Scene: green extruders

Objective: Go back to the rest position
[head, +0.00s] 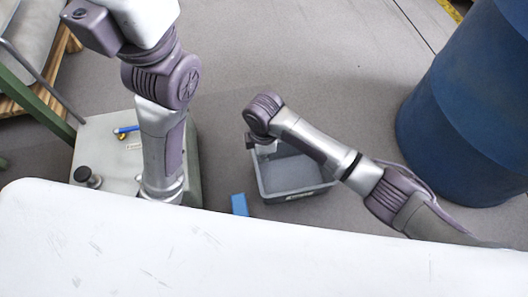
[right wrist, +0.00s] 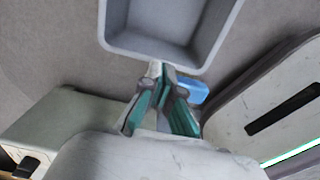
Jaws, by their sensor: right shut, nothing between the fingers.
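My right gripper (right wrist: 166,75) shows in the right wrist view with its green-and-grey fingers together and nothing between them. The wrist mostly hides the gripper there. The bin also shows at the top of the right wrist view (right wrist: 150,50), just beyond the fingertips. My left arm comes down at the left of the head view. Its lower end passes behind my white body, and its gripper is hidden.
A small blue block (head: 239,204) lies beside the bin; it also shows behind the fingers (right wrist: 193,90). A pale green machine box (head: 105,150) with a black knob stands under my left arm. A large blue barrel (head: 470,100) stands at right.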

